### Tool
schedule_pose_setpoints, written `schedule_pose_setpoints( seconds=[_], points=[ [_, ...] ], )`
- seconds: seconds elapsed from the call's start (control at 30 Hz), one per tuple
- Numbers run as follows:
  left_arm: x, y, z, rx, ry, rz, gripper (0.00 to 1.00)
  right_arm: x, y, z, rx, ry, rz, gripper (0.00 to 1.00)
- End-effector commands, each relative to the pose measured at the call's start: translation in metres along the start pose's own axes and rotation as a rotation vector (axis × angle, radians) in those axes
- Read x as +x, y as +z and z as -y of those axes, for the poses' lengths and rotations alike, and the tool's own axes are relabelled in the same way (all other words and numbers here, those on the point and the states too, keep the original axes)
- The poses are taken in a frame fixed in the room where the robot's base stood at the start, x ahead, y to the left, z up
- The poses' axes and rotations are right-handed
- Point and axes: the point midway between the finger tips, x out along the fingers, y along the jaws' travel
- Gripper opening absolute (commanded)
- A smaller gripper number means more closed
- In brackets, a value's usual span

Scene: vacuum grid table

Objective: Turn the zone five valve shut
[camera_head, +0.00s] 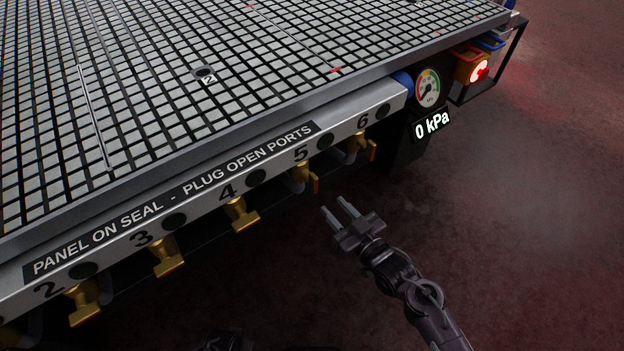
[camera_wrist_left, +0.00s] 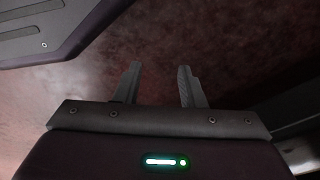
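The zone five valve (camera_head: 301,173) is a brass valve under the front rail, below the number 5. Its handle shows as a narrow, reddish-edged piece, turned differently from the broad T-shaped handles of valves 2, 3 and 4. My right gripper (camera_head: 333,206) is just right of and below this valve in the picture. Its two fingers are apart, empty, pointing toward the rail and not touching the valve. My left gripper shows in the left wrist view (camera_wrist_left: 159,68), with its fingers apart and nothing between them but floor behind.
Valve 6 (camera_head: 370,148) sits to the right, its handle also narrow. Valve 4 (camera_head: 240,214) is on the left. A gauge (camera_head: 427,88) and a display (camera_head: 432,124) reading 0 kPa are at the corner, near a lit red button (camera_head: 478,70). Open floor lies at the right.

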Motion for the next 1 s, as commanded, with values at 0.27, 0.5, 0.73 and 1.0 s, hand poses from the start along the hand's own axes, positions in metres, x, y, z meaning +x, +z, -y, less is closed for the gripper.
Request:
schedule_pose_setpoints(
  seconds=[0.27,0.5,0.73,1.0],
  points=[
    [-0.003,-0.009,0.000,0.000,0.001,-0.002,0.36,0.019,-0.034,0.008,-0.018,-0.031,-0.084,0.33],
    [-0.007,-0.014,-0.002,0.002,0.004,-0.001,0.36,0.059,-0.037,0.009,-0.017,-0.031,-0.083,0.33],
    [-0.011,-0.018,-0.003,0.004,0.006,0.000,0.36,0.079,-0.037,0.010,-0.018,-0.029,-0.079,0.33],
    [-0.012,-0.017,-0.004,0.005,0.007,0.002,0.36,0.081,-0.037,0.010,-0.017,-0.029,-0.078,0.33]
  ],
)
